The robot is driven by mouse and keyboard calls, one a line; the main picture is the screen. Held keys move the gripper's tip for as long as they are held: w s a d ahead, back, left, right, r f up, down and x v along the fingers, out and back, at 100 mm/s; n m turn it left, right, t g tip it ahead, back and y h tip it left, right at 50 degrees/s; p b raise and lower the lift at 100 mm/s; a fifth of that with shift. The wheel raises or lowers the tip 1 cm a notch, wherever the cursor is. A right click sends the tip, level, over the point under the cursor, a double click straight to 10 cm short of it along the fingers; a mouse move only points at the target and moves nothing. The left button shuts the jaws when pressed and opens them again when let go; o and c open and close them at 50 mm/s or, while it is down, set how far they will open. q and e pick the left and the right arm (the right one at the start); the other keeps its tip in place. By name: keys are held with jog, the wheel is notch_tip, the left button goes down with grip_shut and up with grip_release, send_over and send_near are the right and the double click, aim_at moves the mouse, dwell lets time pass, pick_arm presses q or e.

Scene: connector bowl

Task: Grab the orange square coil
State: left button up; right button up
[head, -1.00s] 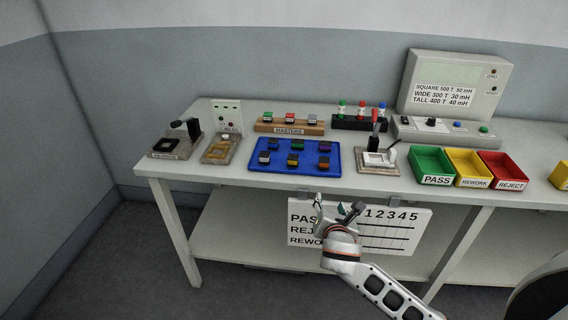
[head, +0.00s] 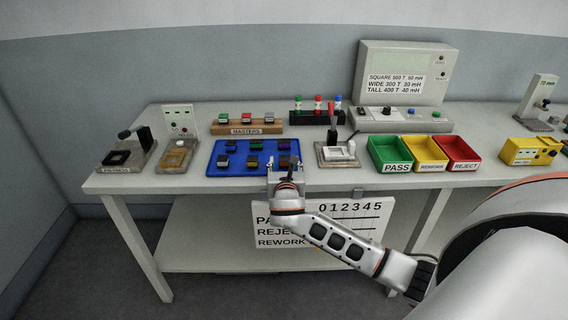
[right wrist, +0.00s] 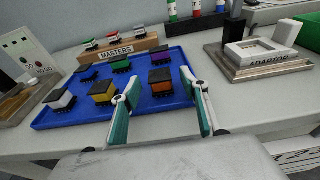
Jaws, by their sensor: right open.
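The orange coil (right wrist: 161,87), a block with a dark top, sits in the front row of the blue tray (right wrist: 50,119), at the right. In the head view the tray (head: 213,166) lies on the bench, its front right corner partly behind my right gripper (head: 284,170). In the right wrist view my right gripper (right wrist: 159,77) is open and empty. Its two fingers point at the tray, and the orange coil shows between them, beyond or level with the tips; I cannot tell if they touch. My left gripper is not in view.
A yellow coil (right wrist: 102,94) and a white coil (right wrist: 61,100) stand left of the orange one; a purple coil (right wrist: 160,58) and a green coil (right wrist: 121,67) stand behind. The adaptor fixture (right wrist: 262,53) is to the right. The masters rack (head: 213,130) stands behind the tray.

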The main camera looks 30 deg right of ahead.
jog(key=shift+x, duration=1.4)
jog(key=shift+f, duration=0.15)
jog(key=c, duration=1.2)
